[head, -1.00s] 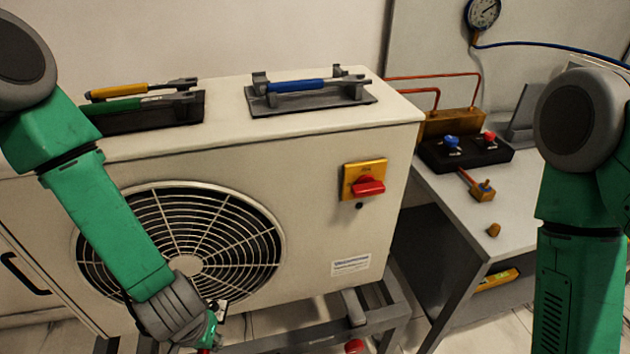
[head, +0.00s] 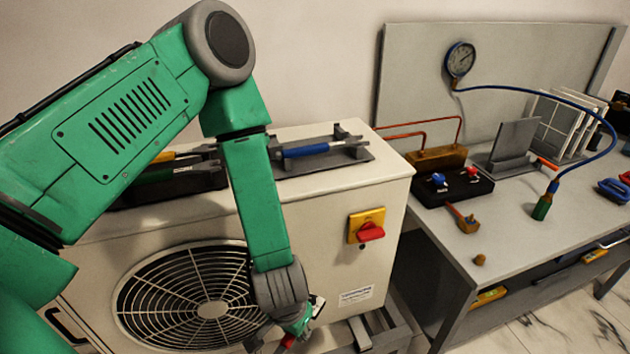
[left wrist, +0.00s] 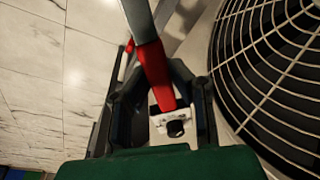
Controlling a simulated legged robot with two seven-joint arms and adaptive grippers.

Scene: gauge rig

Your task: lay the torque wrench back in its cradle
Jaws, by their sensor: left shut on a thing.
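My left gripper (head: 298,328) is low in front of the grey outdoor unit, near the lower right of its fan grille. In the left wrist view the gripper (left wrist: 160,100) is shut on a red-gripped tool (left wrist: 153,75) with a grey bar; its far end is cut off. In the head view only a small red part shows at the fingers. On the unit's top, a grey cradle (head: 358,156) with upright posts bears a blue-handled tool (head: 306,150). I cannot tell which tool is the torque wrench. My right gripper is out of view.
A dark tray (head: 125,195) with yellow- and green-handled tools is partly hidden by my left arm. A red rotary switch (head: 370,231) sticks out of the unit's front (head: 335,235). The bench (head: 490,240) at right holds a valve block and hose.

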